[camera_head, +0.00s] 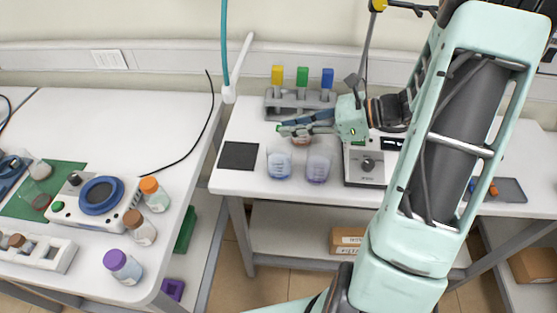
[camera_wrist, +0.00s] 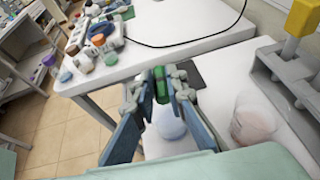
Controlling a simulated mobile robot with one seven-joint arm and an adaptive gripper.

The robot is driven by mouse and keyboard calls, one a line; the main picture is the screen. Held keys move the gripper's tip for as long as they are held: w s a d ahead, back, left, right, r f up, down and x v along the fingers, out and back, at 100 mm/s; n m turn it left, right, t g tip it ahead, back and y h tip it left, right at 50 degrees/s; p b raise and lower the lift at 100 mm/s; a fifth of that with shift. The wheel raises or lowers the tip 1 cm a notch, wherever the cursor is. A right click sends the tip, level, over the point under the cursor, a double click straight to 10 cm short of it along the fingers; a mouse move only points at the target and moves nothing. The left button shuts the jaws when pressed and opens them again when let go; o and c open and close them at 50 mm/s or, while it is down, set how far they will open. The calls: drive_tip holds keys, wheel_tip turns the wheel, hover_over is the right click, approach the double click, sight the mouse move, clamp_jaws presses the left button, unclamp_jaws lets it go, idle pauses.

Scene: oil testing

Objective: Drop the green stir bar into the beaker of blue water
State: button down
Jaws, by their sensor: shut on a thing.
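My gripper (camera_head: 284,130) is shut on the green stir bar (camera_wrist: 162,86), which shows between the fingertips in the wrist view. In the head view only a small green end of the bar (camera_head: 279,127) shows at the fingertips. The beaker of blue water (camera_head: 279,164) stands on the middle table, below and in front of the fingertips. In the wrist view it is partly hidden, showing between the fingers (camera_wrist: 170,124). The bar is above table level; whether it is directly over the beaker I cannot tell.
A purple-tinted beaker (camera_head: 318,168) stands right of the blue one. An orange-tinted beaker (camera_wrist: 254,118) is behind, under my gripper. A grey rack (camera_head: 273,105) with yellow, green and blue pieces stands at the back. A stirrer (camera_head: 365,168) is at right, a black mat (camera_head: 239,155) at left.

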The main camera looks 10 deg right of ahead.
wheel_tip(320, 180, down, 5)
drive_tip(key=b, duration=0.3)
drive_tip(key=shift+f+b, duration=0.1)
drive_tip(key=shift+b, duration=0.25)
drive_tip(key=c, duration=1.8)
unclamp_jaws()
drive_tip(key=shift+c, duration=0.2)
drive_tip(key=shift+d, duration=0.1)
drive_tip(key=v, duration=1.2)
